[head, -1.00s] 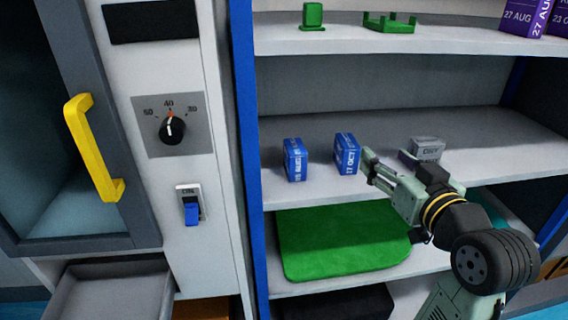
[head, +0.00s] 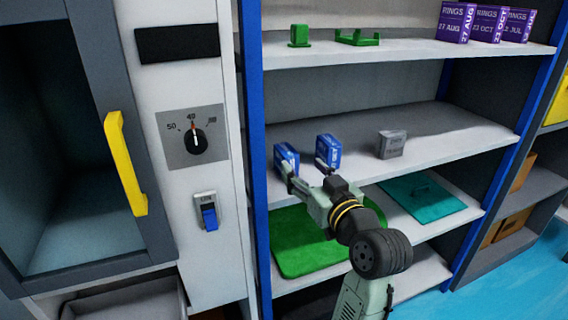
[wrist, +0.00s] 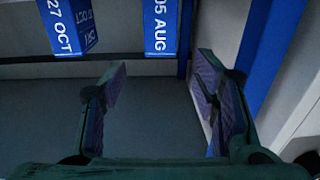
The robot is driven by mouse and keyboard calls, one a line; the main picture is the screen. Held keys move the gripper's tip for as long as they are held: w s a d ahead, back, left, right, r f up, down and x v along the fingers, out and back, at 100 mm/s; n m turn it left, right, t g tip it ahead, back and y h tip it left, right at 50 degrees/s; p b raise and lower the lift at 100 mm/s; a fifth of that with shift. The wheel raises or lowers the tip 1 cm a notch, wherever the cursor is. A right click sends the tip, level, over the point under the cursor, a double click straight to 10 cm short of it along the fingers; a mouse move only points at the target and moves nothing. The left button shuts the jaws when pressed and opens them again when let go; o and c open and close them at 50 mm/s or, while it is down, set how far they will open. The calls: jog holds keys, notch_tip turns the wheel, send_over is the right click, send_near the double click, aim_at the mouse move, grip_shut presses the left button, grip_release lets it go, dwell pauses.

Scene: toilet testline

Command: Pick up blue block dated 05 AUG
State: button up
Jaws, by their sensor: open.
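The blue block dated 05 AUG (head: 286,154) stands on the middle shelf at the left in the head view, partly covered by a finger of my gripper. In the wrist view its dated face (wrist: 160,27) is at the top, cut off by the frame edge, and lies between the lines of the two fingers. My gripper (head: 306,174) is just in front of the shelf, open and empty. Both fingers (wrist: 162,72) show apart in the wrist view, with the block beyond their tips. The blue block dated 27 OCT (head: 328,149) stands to the right; it also shows in the wrist view (wrist: 66,25).
A grey block (head: 391,145) stands further right on the middle shelf (head: 450,150). A blue upright post (head: 254,120) bounds the shelf at the left. Green items and purple boxes (head: 487,24) stand on the upper shelf. A green mat (head: 292,255) lies below.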

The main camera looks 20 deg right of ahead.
aim_at(286, 149)
jog(key=w+p, duration=0.1)
jog(key=w, duration=0.3)
jog(key=shift+w+a, duration=0.1)
jog(key=shift+w, duration=0.3)
jog(key=w+p, duration=0.1)
jog(key=w, duration=0.2)
jog(key=w+p, duration=0.1)
jog(key=w, duration=0.1)
jog(key=shift+a+r+p, duration=0.1)
jog(key=shift+a+p, duration=0.15)
jog(key=shift+p, duration=0.05)
jog(key=shift+w, duration=0.15)
jog(key=shift+c, duration=0.4)
grip_shut()
